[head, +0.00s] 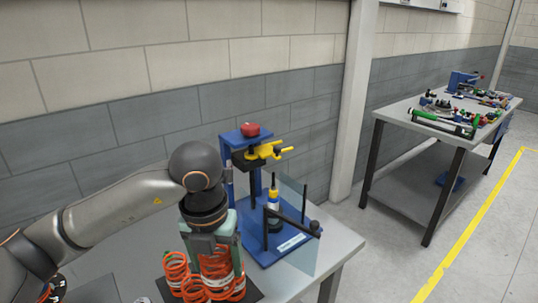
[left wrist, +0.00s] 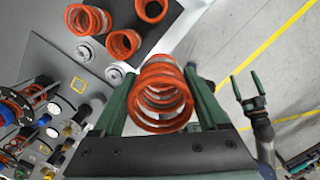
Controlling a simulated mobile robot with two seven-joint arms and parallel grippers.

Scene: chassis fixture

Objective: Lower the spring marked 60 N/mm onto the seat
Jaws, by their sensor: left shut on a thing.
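My left gripper (head: 214,250) points down over the near part of the table in the head view. In the left wrist view its fingers are shut on an orange coil spring (left wrist: 160,92), which sits between them. No 60 N/mm marking can be read on it. Other orange springs (left wrist: 88,20) stand on a dark mat beyond it; in the head view springs (head: 176,268) cluster around and below the gripper. A blue press fixture (head: 282,240) holds a yellow and black strut (head: 272,208); I cannot make out the seat. My right gripper (left wrist: 249,88) shows open and empty in the left wrist view.
A clear panel (head: 300,222) and a dark bar (head: 292,222) stand at the fixture's front. Round metal pieces (left wrist: 83,53) lie beside the mat. A second table (head: 400,112) with tools is farther right. The table's right corner is bare.

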